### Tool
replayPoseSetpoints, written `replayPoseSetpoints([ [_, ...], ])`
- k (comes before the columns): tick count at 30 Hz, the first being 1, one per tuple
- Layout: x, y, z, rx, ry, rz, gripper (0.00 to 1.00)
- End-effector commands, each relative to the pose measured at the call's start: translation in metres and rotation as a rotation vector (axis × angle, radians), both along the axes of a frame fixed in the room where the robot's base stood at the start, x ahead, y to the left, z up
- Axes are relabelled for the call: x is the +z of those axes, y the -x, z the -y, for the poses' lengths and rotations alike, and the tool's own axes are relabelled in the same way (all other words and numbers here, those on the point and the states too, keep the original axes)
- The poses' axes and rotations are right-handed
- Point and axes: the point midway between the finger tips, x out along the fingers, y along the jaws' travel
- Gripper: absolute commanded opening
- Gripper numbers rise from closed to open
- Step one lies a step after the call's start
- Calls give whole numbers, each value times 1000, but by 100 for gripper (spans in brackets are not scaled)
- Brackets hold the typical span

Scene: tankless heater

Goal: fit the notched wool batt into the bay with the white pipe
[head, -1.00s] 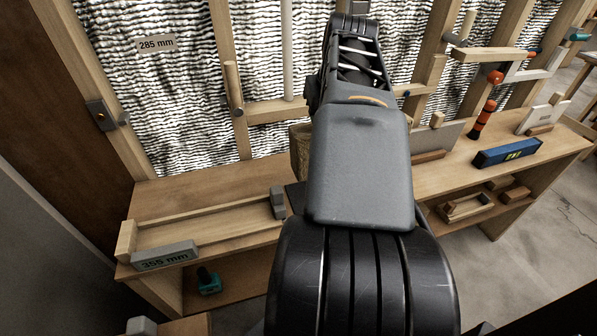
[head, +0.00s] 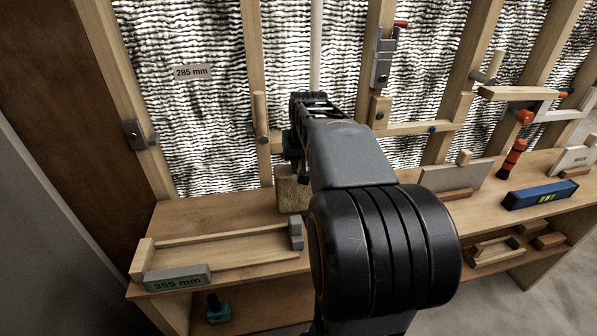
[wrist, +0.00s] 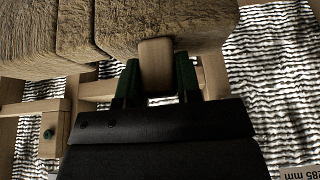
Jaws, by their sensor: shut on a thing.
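The brown wool batt (wrist: 100,30) fills the top of the wrist view, with dark grooves across its face. My gripper (wrist: 157,82) is shut on a wooden tab (wrist: 156,62) at the batt's edge. In the head view part of the batt (head: 291,194) shows below my gripper (head: 312,125), just above the bench; my arm hides the rest. The white pipe (head: 316,45) runs upright in the bay behind my gripper, and its lower end is hidden. I cannot tell whether the batt touches the bay's studs.
A wooden jig (head: 220,255) marked 355 mm lies on the bench (head: 210,215) at left. The left bay carries a 285 mm label (head: 193,72). A grey latch with a red handle (head: 383,60) is on the stud right of the pipe. A blue level (head: 541,194) lies at right.

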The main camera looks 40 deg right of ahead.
Motion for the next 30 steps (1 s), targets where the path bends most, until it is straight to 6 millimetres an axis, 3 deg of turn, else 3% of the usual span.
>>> replayPoseSetpoints([
  [7,-9,-8,-2,1,0,1,0],
  [15,-38,-10,-3,0,0,1,0],
  [27,-42,-10,-3,0,1,2,0],
  [28,-43,-10,-3,0,0,0,33],
  [30,-42,-10,-3,0,0,0,39],
])
